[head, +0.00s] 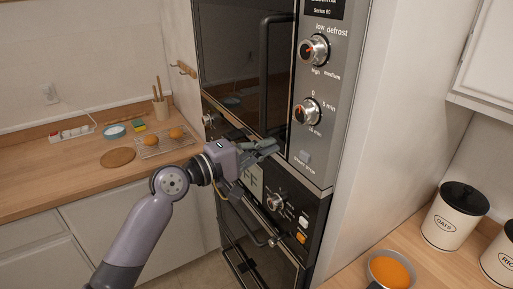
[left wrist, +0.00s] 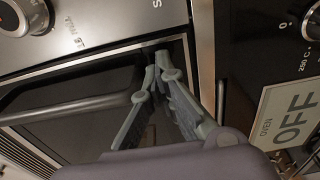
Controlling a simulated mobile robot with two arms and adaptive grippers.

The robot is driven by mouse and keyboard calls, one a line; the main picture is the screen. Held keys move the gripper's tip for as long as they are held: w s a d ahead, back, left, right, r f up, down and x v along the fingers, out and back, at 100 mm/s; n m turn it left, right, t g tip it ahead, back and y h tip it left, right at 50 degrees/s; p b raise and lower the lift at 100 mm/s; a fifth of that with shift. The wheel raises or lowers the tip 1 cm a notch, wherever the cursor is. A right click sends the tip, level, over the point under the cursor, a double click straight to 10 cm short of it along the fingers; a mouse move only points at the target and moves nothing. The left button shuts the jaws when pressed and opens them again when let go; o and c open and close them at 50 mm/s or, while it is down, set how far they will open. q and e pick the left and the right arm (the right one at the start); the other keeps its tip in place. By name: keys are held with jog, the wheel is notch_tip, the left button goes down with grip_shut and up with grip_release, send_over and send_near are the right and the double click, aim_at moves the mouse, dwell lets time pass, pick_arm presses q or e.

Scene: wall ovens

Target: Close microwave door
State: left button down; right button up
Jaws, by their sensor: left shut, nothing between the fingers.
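The microwave door (head: 231,75) is a dark glass panel with a vertical bar handle (head: 264,78). It looks about flush beside the silver control panel (head: 318,85); I cannot tell whether it is fully latched. My left gripper (head: 268,147) is shut and empty at the door's lower right corner, below the handle. In the left wrist view its fingers (left wrist: 160,62) meet close to the corner of the door's metal frame, and the door glass (left wrist: 75,125) and handle show left of them. Whether the fingertips touch the door is not clear. My right gripper is not in view.
Below the microwave is an oven (head: 255,235) with knobs and an "OFF" display partly behind my gripper. A wooden counter (head: 50,180) at the left holds a rack with buns. At the right stand an oats canister (head: 452,222) and an orange-filled pan (head: 390,271).

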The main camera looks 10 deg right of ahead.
pick_arm(q)
jog(key=shift+x, duration=0.8)
jog(key=shift+s+r, duration=0.2)
jog(key=shift+r, duration=0.1)
